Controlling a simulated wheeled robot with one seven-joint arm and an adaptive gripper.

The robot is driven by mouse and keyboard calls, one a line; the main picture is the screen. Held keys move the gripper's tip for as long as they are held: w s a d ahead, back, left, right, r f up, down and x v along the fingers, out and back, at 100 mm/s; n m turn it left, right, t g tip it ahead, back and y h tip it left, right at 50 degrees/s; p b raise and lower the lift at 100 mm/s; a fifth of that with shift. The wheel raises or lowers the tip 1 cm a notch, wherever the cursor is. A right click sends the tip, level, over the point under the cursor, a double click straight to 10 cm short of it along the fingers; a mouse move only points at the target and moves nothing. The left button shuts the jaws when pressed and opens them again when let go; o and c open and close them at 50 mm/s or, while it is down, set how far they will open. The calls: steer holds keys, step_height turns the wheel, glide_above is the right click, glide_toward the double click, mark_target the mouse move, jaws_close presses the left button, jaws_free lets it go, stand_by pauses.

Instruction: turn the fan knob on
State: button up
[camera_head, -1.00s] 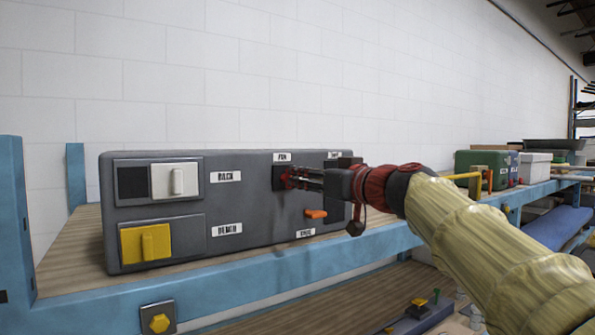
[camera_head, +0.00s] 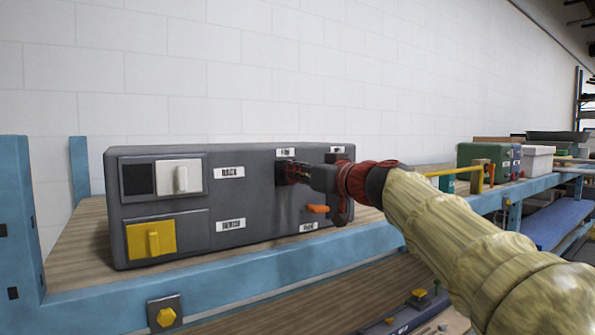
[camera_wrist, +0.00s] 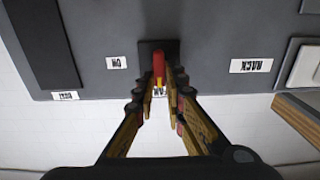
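The fan knob (camera_wrist: 158,66) is a red lever on a dark square plate, seen upside down in the wrist view. It points straight along the picture, in line with the FAN label (camera_wrist: 160,91); an ON label (camera_wrist: 116,62) sits to its left. My gripper (camera_wrist: 159,78) has its fingertips at the panel, one on each side of the lever. A narrow gap shows between the fingers, but I cannot tell whether they touch the lever. In the head view my gripper (camera_head: 292,172) covers most of the knob, below the FAN label (camera_head: 285,152) on the grey control box (camera_head: 260,205).
The box also carries a white rocker switch (camera_head: 180,178), a yellow switch (camera_head: 151,240) and an orange knob (camera_head: 318,209) just below my gripper. The box stands on a blue-edged shelf (camera_head: 270,260) before a white wall. A green case (camera_head: 482,160) is farther right.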

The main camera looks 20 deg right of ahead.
jaws_close()
steer(key=shift+m+b, duration=0.3)
steer(key=m+b, duration=0.1)
steer(key=m, duration=0.4)
steer(key=f+m+b, duration=0.1)
steer(key=m, duration=0.5)
steer(key=d+m+b, duration=0.1)
steer(key=m+b, duration=0.1)
steer(key=m, duration=0.4)
steer(key=shift+w+d+f, duration=0.1)
steer(key=shift+w+f, duration=0.05)
steer(key=shift+w, duration=0.05)
steer(key=shift+f+m, duration=0.1)
steer(key=shift+m, duration=0.2)
stand_by(0.4)
steer(key=o, duration=0.5)
jaws_free()
steer(key=shift+s, duration=0.1)
